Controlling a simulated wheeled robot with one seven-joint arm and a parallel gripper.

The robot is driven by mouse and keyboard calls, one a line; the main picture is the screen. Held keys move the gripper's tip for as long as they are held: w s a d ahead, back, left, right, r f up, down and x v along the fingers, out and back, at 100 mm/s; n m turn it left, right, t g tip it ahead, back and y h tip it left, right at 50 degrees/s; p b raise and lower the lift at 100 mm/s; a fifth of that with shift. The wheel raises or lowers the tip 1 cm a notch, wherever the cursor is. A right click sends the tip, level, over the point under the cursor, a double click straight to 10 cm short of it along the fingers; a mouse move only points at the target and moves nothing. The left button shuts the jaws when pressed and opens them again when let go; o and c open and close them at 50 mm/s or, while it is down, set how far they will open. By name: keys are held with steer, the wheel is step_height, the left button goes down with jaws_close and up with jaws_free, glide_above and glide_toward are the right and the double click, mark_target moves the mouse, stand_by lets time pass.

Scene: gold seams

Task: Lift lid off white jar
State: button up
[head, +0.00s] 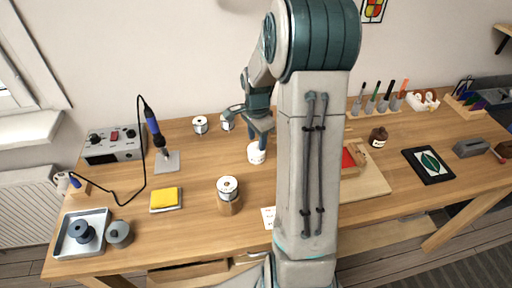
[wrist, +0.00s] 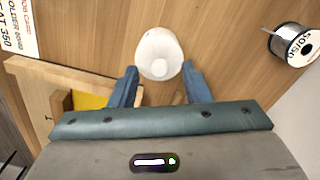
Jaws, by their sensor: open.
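The white jar (head: 256,156) stands upright on the wooden workbench, in the middle of the head view. In the wrist view, the jar (wrist: 152,42) shows its white lid with a small round knob (wrist: 158,68) toward me. My gripper (head: 258,138) is directly above the jar, pointing down, and hides part of its top in the head view. In the wrist view, my gripper (wrist: 159,73) is open, with one blue finger on each side of the knob. Nothing is held. Whether the fingers touch the lid cannot be told.
A job card (head: 268,217) lies near the front edge. A wooden board (head: 366,183) is right, partly behind my arm. A soldering station (head: 113,146) is left.

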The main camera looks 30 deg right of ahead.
steer(key=shift+f, duration=0.6)
jaws_close()
steer(key=shift+r, duration=0.15)
